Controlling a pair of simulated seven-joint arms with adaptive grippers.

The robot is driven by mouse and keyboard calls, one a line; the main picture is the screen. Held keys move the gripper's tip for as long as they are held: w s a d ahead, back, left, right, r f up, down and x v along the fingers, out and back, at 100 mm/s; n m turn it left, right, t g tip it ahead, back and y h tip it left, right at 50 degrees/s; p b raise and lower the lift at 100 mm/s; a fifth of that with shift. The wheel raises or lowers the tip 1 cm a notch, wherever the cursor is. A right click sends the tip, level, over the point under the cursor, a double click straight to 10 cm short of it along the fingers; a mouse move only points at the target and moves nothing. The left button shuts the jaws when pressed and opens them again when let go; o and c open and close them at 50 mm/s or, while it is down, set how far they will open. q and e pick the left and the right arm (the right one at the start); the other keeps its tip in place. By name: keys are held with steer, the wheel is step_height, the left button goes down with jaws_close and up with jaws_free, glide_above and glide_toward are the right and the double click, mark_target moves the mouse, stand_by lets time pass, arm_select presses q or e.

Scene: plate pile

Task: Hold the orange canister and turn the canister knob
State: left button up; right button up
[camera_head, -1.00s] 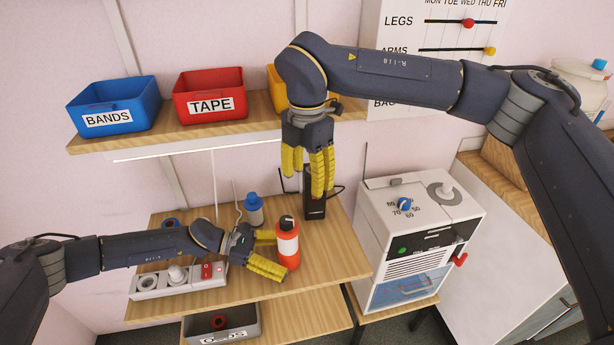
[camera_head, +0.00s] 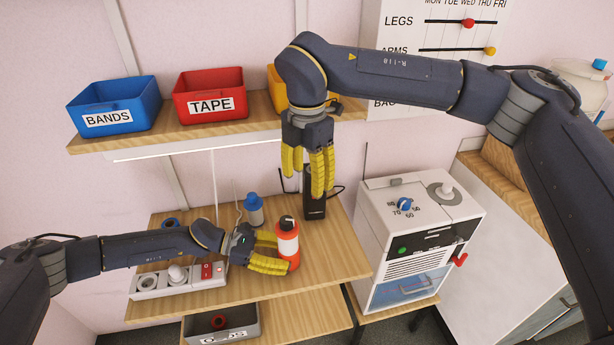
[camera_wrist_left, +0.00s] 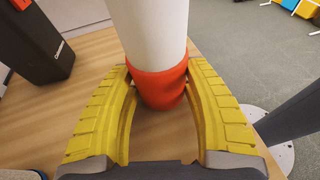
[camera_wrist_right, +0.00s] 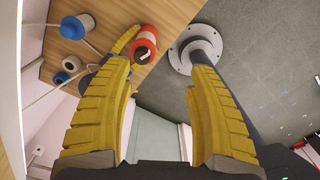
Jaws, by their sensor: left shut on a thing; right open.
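The orange canister (camera_head: 287,245), with a white band and a dark knob (camera_head: 286,222) on top, stands upright on the wooden table. My left gripper (camera_head: 274,253) is shut on it from the left. In the left wrist view the yellow fingers flank the canister's orange lower part (camera_wrist_left: 160,88) below its white band. My right gripper (camera_head: 318,190) points down, open and empty, above and behind the canister, in front of the black box. In the right wrist view the canister (camera_wrist_right: 146,40) shows past the open fingers (camera_wrist_right: 165,85), apart from them.
A blue-capped bottle (camera_head: 254,212) stands behind my left gripper. A black box (camera_head: 314,205) is near the table's back right. A power strip (camera_head: 178,280) lies at the left. A white machine (camera_head: 415,235) stands right. A shelf with bins (camera_head: 210,95) is above.

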mark_target(286, 220)
steer(key=shift+s+a+f, duration=0.1)
steer(key=shift+s+a, duration=0.1)
steer(key=shift+a, duration=0.3)
steer(key=shift+c, duration=0.6)
steer(key=a+f+n, duration=0.1)
steer(key=f+n, duration=0.3)
steer(key=n, duration=0.6)
steer(key=a+f+n, duration=0.1)
steer(key=f+n, duration=0.4)
steer(key=n, duration=0.5)
steer(key=a+f+n, duration=0.2)
steer(key=f+n, duration=0.2)
steer(key=n, duration=0.6)
steer(key=shift+w+f, duration=0.15)
steer(key=shift+f, duration=0.05)
